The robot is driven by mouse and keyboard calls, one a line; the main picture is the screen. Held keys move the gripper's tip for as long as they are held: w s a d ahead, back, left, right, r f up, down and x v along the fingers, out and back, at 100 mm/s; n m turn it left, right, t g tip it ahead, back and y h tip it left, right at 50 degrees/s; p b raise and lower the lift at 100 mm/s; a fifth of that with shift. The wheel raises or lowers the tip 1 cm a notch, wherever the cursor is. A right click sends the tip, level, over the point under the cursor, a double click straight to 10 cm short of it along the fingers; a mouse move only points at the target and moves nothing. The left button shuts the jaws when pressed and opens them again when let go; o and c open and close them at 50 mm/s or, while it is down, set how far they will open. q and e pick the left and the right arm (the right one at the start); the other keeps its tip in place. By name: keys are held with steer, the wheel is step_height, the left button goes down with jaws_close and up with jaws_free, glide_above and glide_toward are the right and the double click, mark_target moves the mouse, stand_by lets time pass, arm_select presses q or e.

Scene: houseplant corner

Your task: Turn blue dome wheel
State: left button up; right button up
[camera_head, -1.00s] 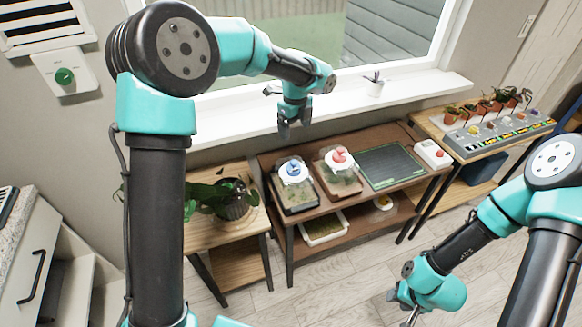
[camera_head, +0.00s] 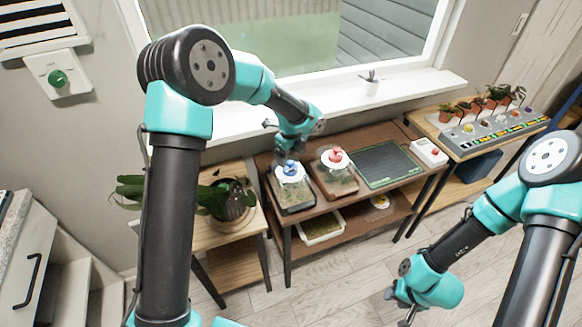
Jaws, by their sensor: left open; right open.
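The blue dome wheel (camera_head: 291,167) sits on top of a clear terrarium box (camera_head: 293,194) with a white round vent plate, at the left of the brown shelf's top. My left gripper (camera_head: 283,156) is open, just above and slightly left of the blue wheel in the picture; whether it touches the wheel I cannot tell. Its fingers are small and partly blend with the wheel's top. My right gripper (camera_head: 405,305) is open and empty, low over the floor at the right, far from the wheel.
A second terrarium with a red wheel (camera_head: 336,156) stands close to the right. A dark green mat (camera_head: 385,164) and a white box with a red button (camera_head: 429,152) lie further right. A potted plant (camera_head: 232,200) stands on a side table at the left. The windowsill (camera_head: 395,88) runs behind.

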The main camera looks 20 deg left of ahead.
mark_target(291, 162)
arm_select(q)
step_height(291, 162, down, 6)
steer(key=shift+r, duration=0.1)
stand_by(0.4)
steer(key=c, duration=0.9)
